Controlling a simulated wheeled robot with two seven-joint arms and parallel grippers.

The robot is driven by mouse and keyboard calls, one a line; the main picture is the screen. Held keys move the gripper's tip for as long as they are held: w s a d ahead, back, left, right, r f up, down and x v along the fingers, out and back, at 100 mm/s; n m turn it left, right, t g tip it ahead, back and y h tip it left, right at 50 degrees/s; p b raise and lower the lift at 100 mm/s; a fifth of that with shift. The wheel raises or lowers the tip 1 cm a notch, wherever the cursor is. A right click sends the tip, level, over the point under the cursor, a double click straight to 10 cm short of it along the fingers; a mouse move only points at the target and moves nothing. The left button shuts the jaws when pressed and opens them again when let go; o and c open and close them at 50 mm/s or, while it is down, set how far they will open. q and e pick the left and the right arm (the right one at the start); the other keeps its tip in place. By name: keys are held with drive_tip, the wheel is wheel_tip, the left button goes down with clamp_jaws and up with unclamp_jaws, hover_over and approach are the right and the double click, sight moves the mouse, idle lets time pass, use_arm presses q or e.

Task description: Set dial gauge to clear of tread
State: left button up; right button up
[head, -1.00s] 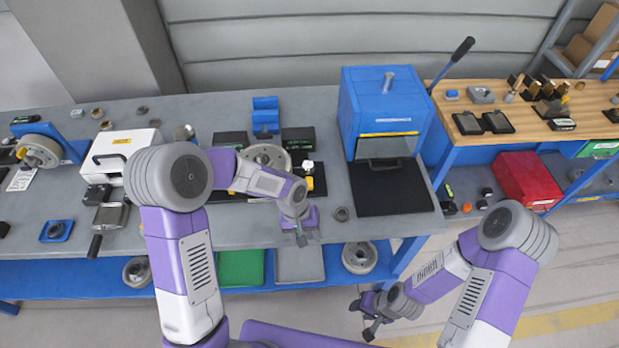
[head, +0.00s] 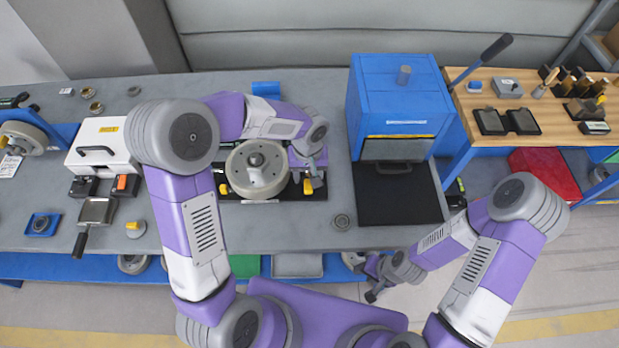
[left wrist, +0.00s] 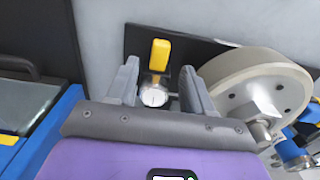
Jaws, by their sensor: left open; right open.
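A dial gauge with a round white face (left wrist: 153,96) and a yellow part (left wrist: 160,55) shows between my left gripper's fingers in the left wrist view. In the head view, the yellow part (head: 308,187) shows right of the grey wheel (head: 256,170), mostly hidden by the gripper. The wheel stands on a black base (head: 267,216) and also shows in the left wrist view (left wrist: 258,83). My left gripper (left wrist: 158,75) is open around the gauge, not closed on it. Whether the gauge's tip touches the tread cannot be seen. My right gripper (head: 372,288) is open, low in front of the bench.
A blue press-like box (head: 402,95) with a black mat (head: 399,192) stands right of the fixture. A white case (head: 103,145) and small tools lie to the left.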

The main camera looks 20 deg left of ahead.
sight(308, 186)
use_arm(q)
drive_tip(key=shift+f, duration=2.35)
drive_tip(key=shift+c, duration=0.3)
clamp_jaws()
